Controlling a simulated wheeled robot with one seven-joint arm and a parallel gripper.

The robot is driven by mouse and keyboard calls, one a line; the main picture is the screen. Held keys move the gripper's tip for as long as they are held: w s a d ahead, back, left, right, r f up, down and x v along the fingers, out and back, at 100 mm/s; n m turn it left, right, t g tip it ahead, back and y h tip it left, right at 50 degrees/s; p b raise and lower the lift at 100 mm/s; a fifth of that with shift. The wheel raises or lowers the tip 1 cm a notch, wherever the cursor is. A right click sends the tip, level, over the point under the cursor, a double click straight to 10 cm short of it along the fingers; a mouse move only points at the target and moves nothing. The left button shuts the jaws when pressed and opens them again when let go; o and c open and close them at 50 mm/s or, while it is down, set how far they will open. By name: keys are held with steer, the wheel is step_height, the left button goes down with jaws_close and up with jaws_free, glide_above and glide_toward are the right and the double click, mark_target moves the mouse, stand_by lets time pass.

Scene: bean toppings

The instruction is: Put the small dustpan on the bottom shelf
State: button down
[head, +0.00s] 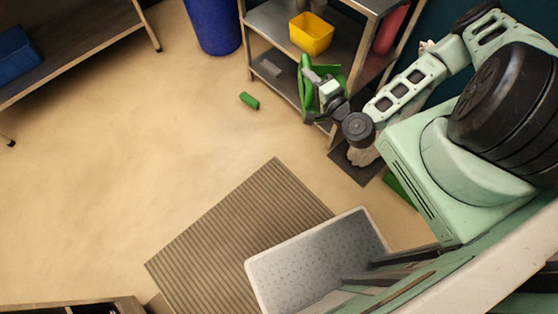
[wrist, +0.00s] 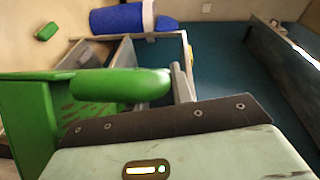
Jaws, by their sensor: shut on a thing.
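The small green dustpan (head: 305,90) is held in my gripper (head: 323,84) at the front of the metal shelf unit. In the wrist view the dustpan (wrist: 25,125) fills the left side, and its thick rounded handle (wrist: 120,84) crosses just beyond the dark gripper edge. My gripper is shut on the dustpan; the fingertips are largely hidden by it. The lower shelf (head: 288,85) carries a small grey block (head: 270,68) at its left part. The dustpan and gripper cover part of that shelf, and I cannot tell whether the dustpan touches it.
A yellow bin (head: 311,34) stands on the shelf above, with a red object (head: 390,30) to its right. A blue barrel (head: 212,22) stands left of the unit. A grey tub (head: 320,262) is near my base. The left floor is open.

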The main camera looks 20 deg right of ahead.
steer(key=shift+n+y, duration=0.5)
steer(key=shift+y, duration=0.2)
steer(key=f+b, duration=0.1)
steer(key=f, duration=0.1)
steer(key=f+b, duration=0.2)
steer(key=f, duration=0.1)
steer(key=f+b, duration=0.1)
steer(key=f, duration=0.2)
steer(key=shift+a+b, duration=0.3)
steer(key=shift+b, duration=0.05)
steer(key=w+a+f+n+g+y+b, duration=0.1)
steer(key=w+a+f+n+y+b, duration=0.1)
steer(key=f+b, duration=1.3)
steer(key=w+a+f+n+g+y+b, duration=0.2)
steer(key=w+a+f+y+b, duration=0.2)
steer(key=f+b, duration=1.2)
steer(key=w+a+f+n+g+y+b, duration=0.2)
steer(key=w+a+f+n+b, duration=0.1)
steer(key=f+b, duration=1.3)
step_height(320, 180, down, 5)
steer(key=shift+w+a+f+y, duration=0.1)
steer(key=shift+w+a+y, duration=0.25)
steer(key=shift+w, duration=0.5)
steer(key=shift+b, duration=0.3)
steer(key=shift+f, duration=0.2)
steer(key=c, duration=1.2)
jaws_free()
steer(key=shift+r, duration=0.1)
